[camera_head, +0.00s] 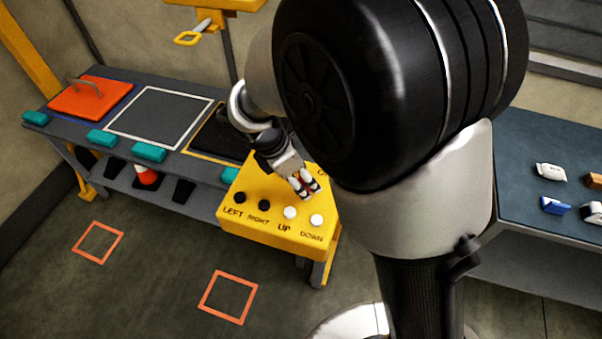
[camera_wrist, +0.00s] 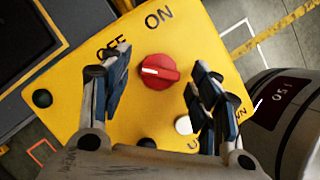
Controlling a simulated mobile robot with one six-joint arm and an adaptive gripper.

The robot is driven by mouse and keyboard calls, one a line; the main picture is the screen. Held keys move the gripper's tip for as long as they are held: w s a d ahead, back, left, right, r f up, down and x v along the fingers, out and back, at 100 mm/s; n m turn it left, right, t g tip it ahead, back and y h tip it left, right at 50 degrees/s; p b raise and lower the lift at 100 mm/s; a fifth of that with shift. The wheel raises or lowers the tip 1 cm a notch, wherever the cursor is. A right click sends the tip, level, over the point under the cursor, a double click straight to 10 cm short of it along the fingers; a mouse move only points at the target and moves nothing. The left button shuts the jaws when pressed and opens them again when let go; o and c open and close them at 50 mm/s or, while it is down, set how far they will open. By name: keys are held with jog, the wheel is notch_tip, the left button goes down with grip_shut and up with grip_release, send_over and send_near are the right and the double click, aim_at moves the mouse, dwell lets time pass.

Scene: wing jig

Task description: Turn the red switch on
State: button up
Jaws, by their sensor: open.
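The red switch (camera_wrist: 158,72) is a round knob with a white pointer line on the yellow control box (camera_wrist: 195,40). The labels OFF and ON are printed beyond it, and the white line points left, toward the OFF side. My gripper (camera_wrist: 160,92) is open, with its two fingers apart on either side of the knob in the wrist view. I cannot tell whether they touch it. In the head view my gripper (camera_head: 306,187) is over the yellow box (camera_head: 270,236), and the switch is hidden behind it.
The box also has black buttons (camera_head: 264,205) marked LEFT and RIGHT, and white buttons (camera_head: 316,220) marked UP and DOWN, close to my gripper. A grey bench (camera_head: 60,125) with an orange lid-like piece (camera_head: 88,98) stands left. A table (camera_head: 550,225) with small parts stands right.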

jog(key=shift+c, duration=0.3)
jog(key=c, duration=1)
jog(key=shift+m+p, duration=0.4)
jog(key=shift+p, duration=0.05)
jog(key=m+p, duration=0.1)
jog(key=m+g+p, duration=0.1)
jog(key=m, duration=0.1)
jog(key=shift+w+r+g+p, duration=0.15)
jog(key=shift+g+p, duration=0.15)
jog(key=shift+p, duration=0.05)
jog(key=m+p, duration=0.1)
jog(key=m+g+p, duration=0.1)
jog(key=m, duration=0.1)
jog(key=m+g+p, duration=0.1)
jog(key=m, duration=0.1)
jog(key=shift+w+p, duration=0.25)
jog(key=shift+p, duration=0.05)
jog(key=m+g+y+p, duration=0.1)
jog(key=m+p, duration=0.1)
jog(key=m, duration=0.2)
jog(key=shift+w+d+m, duration=0.1)
jog(key=shift+w+m, duration=0.05)
jog(key=shift+m, duration=0.25)
jog(key=m+g+y+p, duration=0.1)
jog(key=m, duration=0.3)
jog(key=shift+w+d, duration=0.1)
jog(key=shift+d, duration=0.05)
jog(key=shift+m, duration=0.3)
